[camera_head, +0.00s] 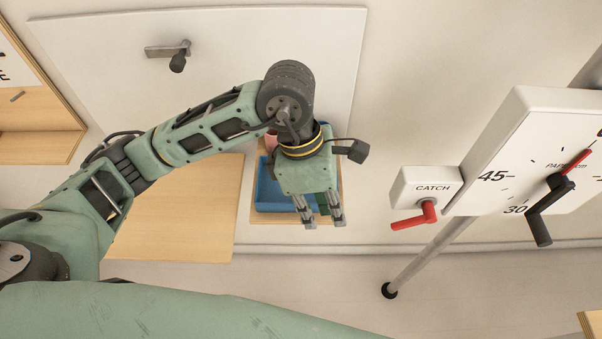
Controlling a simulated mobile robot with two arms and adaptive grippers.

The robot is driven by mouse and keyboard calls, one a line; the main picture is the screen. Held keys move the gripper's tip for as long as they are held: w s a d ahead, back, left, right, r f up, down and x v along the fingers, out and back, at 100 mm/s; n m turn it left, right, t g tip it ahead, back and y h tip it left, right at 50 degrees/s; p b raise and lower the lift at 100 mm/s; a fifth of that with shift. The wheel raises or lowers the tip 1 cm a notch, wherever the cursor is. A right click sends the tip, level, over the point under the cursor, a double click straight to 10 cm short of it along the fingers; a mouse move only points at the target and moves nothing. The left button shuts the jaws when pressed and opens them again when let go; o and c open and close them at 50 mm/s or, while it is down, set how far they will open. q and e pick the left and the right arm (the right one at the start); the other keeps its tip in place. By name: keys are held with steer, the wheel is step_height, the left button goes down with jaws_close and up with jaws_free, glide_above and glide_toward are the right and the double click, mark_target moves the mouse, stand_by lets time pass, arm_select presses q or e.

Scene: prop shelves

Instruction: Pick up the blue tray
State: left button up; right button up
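The blue tray (267,194) sits on a small light-wood shelf board, partly hidden behind my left gripper. My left gripper (321,221) hangs in front of and over the tray's right part, fingers pointing down. Its two fingers stand apart, with a small dark green patch (322,204) showing between them. I cannot tell whether that patch is a thing in the tray, or whether the fingers touch the tray. A pinkish thing (271,142) shows at the tray's back, mostly hidden by my wrist. My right gripper is not in view.
A larger bare wood board (185,210) lies left of the tray. A white panel with a dark handle (178,60) is behind. At right stand a CATCH box with a red lever (415,219), a dial panel with a black crank (545,212), and a slanted metal pole (430,254).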

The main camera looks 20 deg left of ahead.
mark_target(270, 198)
arm_select(q)
steer(key=w+a+y, duration=0.1)
steer(key=a, duration=0.1)
steer(key=w+a+y, duration=0.1)
steer(key=a, duration=0.1)
steer(key=w+a+f+t+y, duration=0.1)
steer(key=a, duration=0.1)
steer(key=shift+w+a+f, duration=0.1)
steer(key=shift+w+a, duration=0.3)
steer(key=shift+f, duration=0.55)
steer(key=f, duration=0.1)
steer(key=f+p, duration=0.2)
steer(key=f, duration=0.1)
steer(key=shift+d, duration=0.3)
steer(key=shift+f, duration=0.6)
steer(key=shift+c, duration=0.8)
jaws_close()
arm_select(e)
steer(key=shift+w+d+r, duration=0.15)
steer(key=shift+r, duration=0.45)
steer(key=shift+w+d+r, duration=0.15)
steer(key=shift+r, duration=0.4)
arm_select(q)
steer(key=shift+r, duration=0.1)
